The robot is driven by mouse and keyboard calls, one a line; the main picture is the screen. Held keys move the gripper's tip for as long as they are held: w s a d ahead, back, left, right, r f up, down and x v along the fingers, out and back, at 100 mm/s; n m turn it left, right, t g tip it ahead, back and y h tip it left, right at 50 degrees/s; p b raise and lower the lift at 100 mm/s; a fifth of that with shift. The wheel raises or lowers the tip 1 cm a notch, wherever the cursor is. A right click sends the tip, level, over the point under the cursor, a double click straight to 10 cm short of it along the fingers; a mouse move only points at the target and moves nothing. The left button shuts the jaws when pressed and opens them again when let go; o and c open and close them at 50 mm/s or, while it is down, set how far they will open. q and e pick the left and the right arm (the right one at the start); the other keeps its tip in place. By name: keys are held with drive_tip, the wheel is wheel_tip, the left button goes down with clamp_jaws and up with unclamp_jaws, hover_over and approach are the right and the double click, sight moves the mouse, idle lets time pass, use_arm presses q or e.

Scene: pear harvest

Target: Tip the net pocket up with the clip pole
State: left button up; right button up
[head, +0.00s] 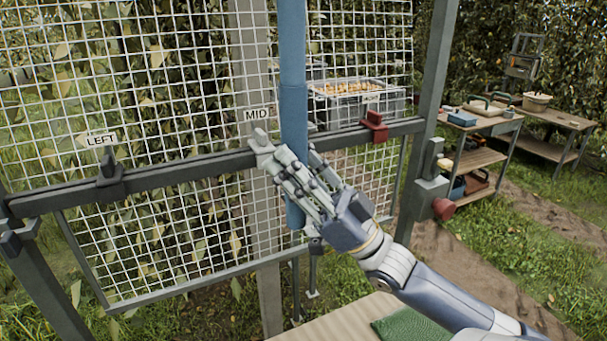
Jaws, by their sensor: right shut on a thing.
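A thick blue pole (293,60), seemingly the clip pole, stands upright in front of the wire mesh and runs out of the top of the view. My right gripper (290,160) is shut around it near the MID label (256,114); the fingers hide part of the pole, and its blue lower end shows below them. The net pocket seems to be the framed mesh panel (150,235) hanging below the dark crossbar (190,171). A dark clip (109,175) sits on the bar under the LEFT label (101,139). My left gripper is out of view.
A red clip (375,126) is on the bar's right part, and a red knob (443,208) is on the right post. Behind the mesh stands a crate of fruit (360,108). A cart (475,140) and a bench (550,115) stand at the right. A green cloth (408,327) lies below.

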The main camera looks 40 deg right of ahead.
drive_tip(key=w, duration=0.1)
drive_tip(key=w+d+r, duration=0.1)
drive_tip(key=w, duration=0.1)
drive_tip(key=shift+w+d+r, duration=0.15)
drive_tip(key=shift+w+r, duration=0.1)
drive_tip(key=shift+w, duration=0.1)
wheel_tip(320, 180, up, 2)
drive_tip(key=shift+w+r+p, duration=0.1)
drive_tip(key=shift+p, duration=1.15)
drive_tip(key=shift+s+r+p, duration=0.2)
drive_tip(key=shift+r+p, duration=0.25)
drive_tip(key=shift+r, duration=0.3)
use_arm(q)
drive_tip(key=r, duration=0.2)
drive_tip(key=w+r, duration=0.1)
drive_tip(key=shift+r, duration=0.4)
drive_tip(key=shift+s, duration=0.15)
